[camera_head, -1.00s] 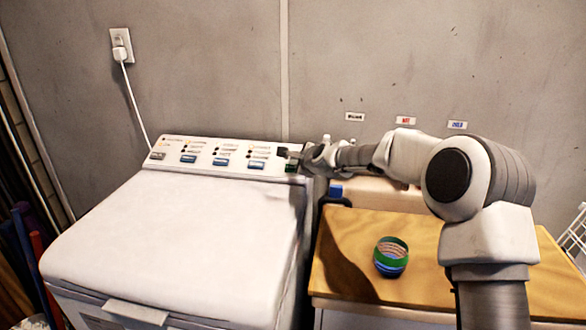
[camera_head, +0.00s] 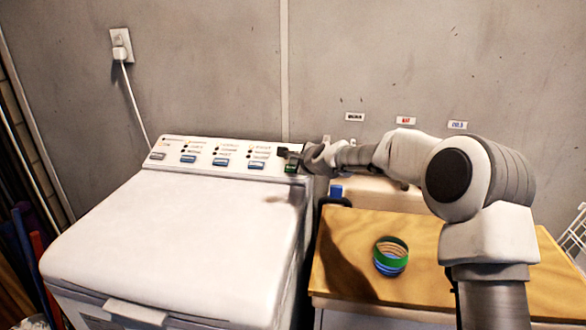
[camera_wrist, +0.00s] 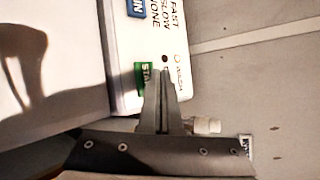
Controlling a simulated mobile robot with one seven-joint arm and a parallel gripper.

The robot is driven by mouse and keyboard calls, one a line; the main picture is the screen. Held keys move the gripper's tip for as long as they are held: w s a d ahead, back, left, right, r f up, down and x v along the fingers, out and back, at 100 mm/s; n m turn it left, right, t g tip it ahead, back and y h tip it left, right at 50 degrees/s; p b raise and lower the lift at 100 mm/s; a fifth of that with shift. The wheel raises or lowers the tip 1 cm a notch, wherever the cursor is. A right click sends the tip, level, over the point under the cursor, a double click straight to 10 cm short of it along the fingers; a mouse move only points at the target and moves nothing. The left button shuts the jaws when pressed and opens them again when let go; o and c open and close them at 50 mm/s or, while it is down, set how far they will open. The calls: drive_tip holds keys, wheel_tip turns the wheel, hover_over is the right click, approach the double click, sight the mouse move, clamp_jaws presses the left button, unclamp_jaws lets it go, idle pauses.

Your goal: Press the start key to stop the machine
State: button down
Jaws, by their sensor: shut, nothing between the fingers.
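The white washing machine (camera_head: 180,235) has a sloped control panel (camera_head: 205,147) along its back edge, with several blue keys and a grey one. The green start key (camera_head: 291,168) is at the panel's right end. It also shows in the wrist view (camera_wrist: 144,78), partly covered by my fingers. My gripper (camera_head: 284,154) is shut and empty at the panel's right end, right by the green key. In the wrist view my fingertips (camera_wrist: 162,72) overlap the key's edge. I cannot tell whether they touch it.
A wooden-topped counter (camera_head: 345,235) stands right of the machine, with a green and blue striped cup (camera_head: 390,256) on it. A blue-capped bottle (camera_head: 336,192) stands between them. A plugged cord (camera_head: 122,52) runs down the wall. The machine's lid is clear.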

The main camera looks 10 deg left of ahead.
drive_tip(key=shift+f, duration=0.2)
drive_tip(key=shift+w+f+b, duration=0.2)
drive_tip(key=shift+f+b, duration=0.05)
drive_tip(key=shift+b, duration=0.05)
drive_tip(key=shift+w+f+b, duration=0.15)
drive_tip(key=shift+f+b, duration=0.25)
drive_tip(key=shift+f, duration=0.3)
idle(1.1)
drive_tip(key=shift+d+r, duration=0.1)
drive_tip(key=shift+s+r+p, duration=0.3)
drive_tip(key=shift+r+p, duration=0.05)
drive_tip(key=shift+r, duration=0.45)
drive_tip(key=shift+r, duration=0.1)
drive_tip(key=shift+s+r+p, duration=0.2)
drive_tip(key=shift+r+p, duration=0.1)
drive_tip(key=shift+r, duration=0.2)
drive_tip(key=shift+s+r+p, duration=0.15)
drive_tip(key=shift+r+p, duration=0.1)
drive_tip(key=shift+r, duration=0.2)
drive_tip(key=shift+s+r+p, duration=0.3)
drive_tip(key=shift+r+p, duration=0.05)
drive_tip(key=shift+r, duration=0.3)
drive_tip(key=shift+s+r+p, duration=0.3)
drive_tip(key=shift+r, duration=0.35)
